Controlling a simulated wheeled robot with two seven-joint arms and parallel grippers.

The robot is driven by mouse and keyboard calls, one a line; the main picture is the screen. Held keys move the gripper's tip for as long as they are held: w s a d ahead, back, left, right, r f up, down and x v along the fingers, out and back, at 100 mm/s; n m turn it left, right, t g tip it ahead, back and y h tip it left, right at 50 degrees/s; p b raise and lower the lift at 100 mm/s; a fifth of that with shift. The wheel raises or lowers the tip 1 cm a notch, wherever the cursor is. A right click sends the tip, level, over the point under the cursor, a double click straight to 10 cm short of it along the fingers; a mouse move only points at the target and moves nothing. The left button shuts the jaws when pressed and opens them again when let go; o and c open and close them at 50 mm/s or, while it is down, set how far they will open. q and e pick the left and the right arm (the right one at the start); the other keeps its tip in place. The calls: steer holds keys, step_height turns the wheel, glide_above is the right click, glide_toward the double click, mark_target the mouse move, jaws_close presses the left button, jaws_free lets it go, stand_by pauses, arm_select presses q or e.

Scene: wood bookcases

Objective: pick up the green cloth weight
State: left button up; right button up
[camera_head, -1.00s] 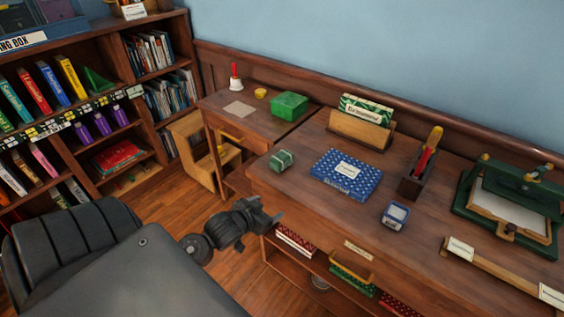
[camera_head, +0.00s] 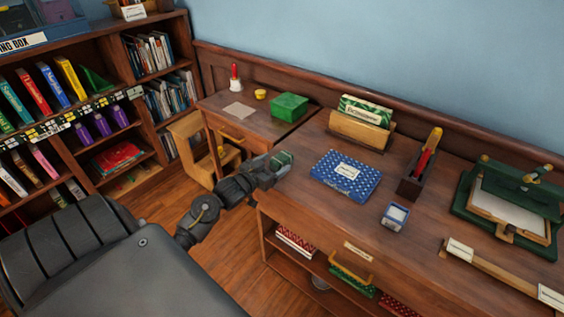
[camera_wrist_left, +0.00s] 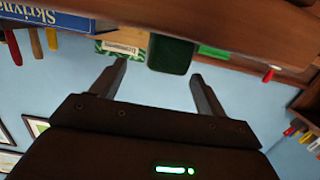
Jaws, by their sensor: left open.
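The green cloth weight (camera_head: 283,157) is a small dark green block at the near left corner of the long desk, partly hidden by my left gripper. My left gripper (camera_head: 277,169) is open at the desk's edge, right at the weight. In the left wrist view, which is upside down, the weight (camera_wrist_left: 170,54) shows between and slightly beyond the fingertips of the open left gripper (camera_wrist_left: 160,70), nearer one finger. I cannot tell if a finger touches it. My right gripper is not in view.
A blue patterned book (camera_head: 346,172) lies right of the weight on the desk (camera_head: 310,215). A green box (camera_head: 289,107) sits on the lower side desk behind. A card holder (camera_head: 358,130) stands farther back. A small blue box (camera_head: 395,217) is nearer the front.

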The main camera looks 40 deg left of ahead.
mark_target(280, 158)
arm_select(q)
steer(key=shift+w+a+f+p, duration=0.1)
steer(key=shift+w+f+p, duration=0.05)
steer(key=shift+w, duration=0.7)
steer(key=shift+w+a+f+p, duration=0.1)
steer(key=shift+w, duration=0.8)
steer(key=shift+w+a+f+p, duration=0.1)
steer(key=shift+w+f+p, duration=0.05)
steer(key=shift+w, duration=0.7)
steer(key=shift+c, duration=0.2)
steer(key=c, duration=1.5)
